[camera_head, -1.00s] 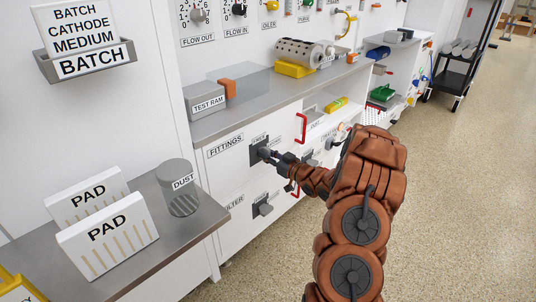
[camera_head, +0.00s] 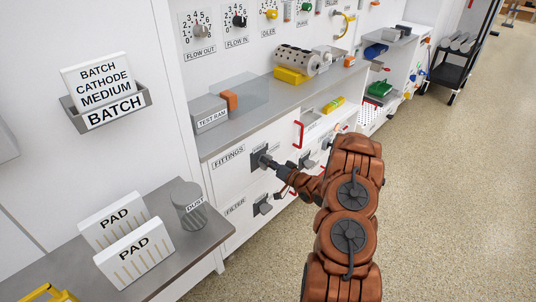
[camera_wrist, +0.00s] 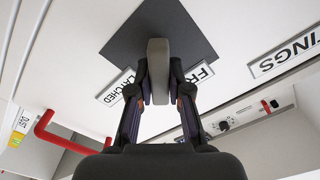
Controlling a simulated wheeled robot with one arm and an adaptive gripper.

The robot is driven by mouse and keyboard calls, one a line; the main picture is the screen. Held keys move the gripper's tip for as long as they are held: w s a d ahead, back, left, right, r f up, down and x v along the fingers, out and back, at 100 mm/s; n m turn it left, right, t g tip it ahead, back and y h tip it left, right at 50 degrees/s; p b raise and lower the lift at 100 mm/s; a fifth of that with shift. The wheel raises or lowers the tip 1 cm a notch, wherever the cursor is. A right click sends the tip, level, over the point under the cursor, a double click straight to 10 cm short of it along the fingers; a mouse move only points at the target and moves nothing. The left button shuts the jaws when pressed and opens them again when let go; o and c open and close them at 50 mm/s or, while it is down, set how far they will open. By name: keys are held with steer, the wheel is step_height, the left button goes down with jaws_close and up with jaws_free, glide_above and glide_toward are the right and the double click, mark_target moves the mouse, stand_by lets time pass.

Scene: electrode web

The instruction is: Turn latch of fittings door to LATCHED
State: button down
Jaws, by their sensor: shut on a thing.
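The fittings door is the white front marked FITTINGS (camera_head: 229,157), below the counter. Its latch is a grey lever on a dark square plate (camera_head: 259,162). In the wrist view the grey lever (camera_wrist: 158,62) stands out from the dark plate (camera_wrist: 185,32). My gripper (camera_head: 274,164) is at the latch. In the wrist view my gripper (camera_wrist: 158,90) has one finger on each side of the lever and is shut on it. The LATCHED label (camera_wrist: 116,87) and the partly covered FREE label (camera_wrist: 196,82) flank the lever, whose near end lies between them. The fingers hide part of both labels.
A red handle (camera_head: 299,134) is right of the latch. The filter latch (camera_head: 263,205) is below. The counter (camera_head: 240,127) holds a test ram block (camera_head: 209,113). A lower table (camera_head: 190,247) with pads is at left. Open floor (camera_head: 440,200) lies right.

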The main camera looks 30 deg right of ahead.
steer(key=m+p, duration=0.3)
steer(key=m, duration=0.1)
steer(key=shift+d+r+m, duration=0.1)
steer(key=shift+d+m, duration=0.05)
steer(key=shift+m, duration=0.15)
steer(key=m, duration=0.1)
steer(key=m+p, duration=0.1)
steer(key=m, duration=0.3)
steer(key=shift+f, duration=0.3)
steer(key=shift+m, duration=0.3)
steer(key=c, duration=1.1)
jaws_free()
steer(key=v, duration=1.2)
steer(key=shift+w, duration=0.1)
